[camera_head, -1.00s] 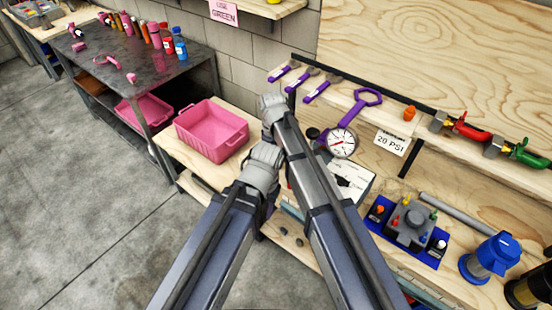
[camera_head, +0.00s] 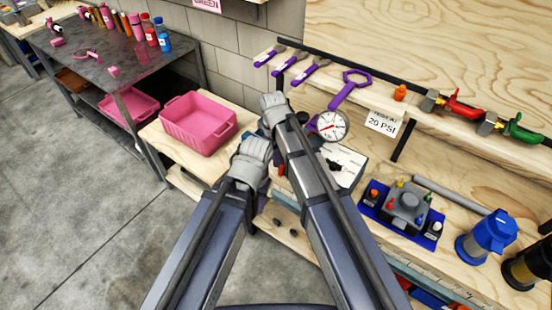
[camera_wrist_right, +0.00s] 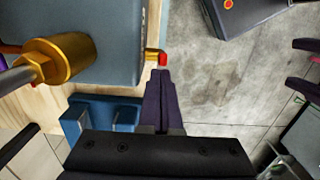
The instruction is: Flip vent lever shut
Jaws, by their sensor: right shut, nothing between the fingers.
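In the right wrist view, a small red-tipped part (camera_wrist_right: 162,59) on a short brass stub sticks out from the side of a grey-blue box (camera_wrist_right: 95,35). It may be the vent lever, but I cannot confirm this. My right gripper (camera_wrist_right: 159,74) is shut and empty. Its fingertips are just below the red tip in the picture; I cannot tell whether they touch it. A brass fitting (camera_wrist_right: 66,60) with a grey rod is on the box's left. In the head view my right forearm hides the right fingers, and my left fingers are not visible.
Red-handled (camera_head: 458,108) and green-handled (camera_head: 522,134) valves, a blue tray (camera_head: 432,235) and a blue canister (camera_head: 487,236) are at the right. A pink bin (camera_head: 198,124) is left of my forearms.

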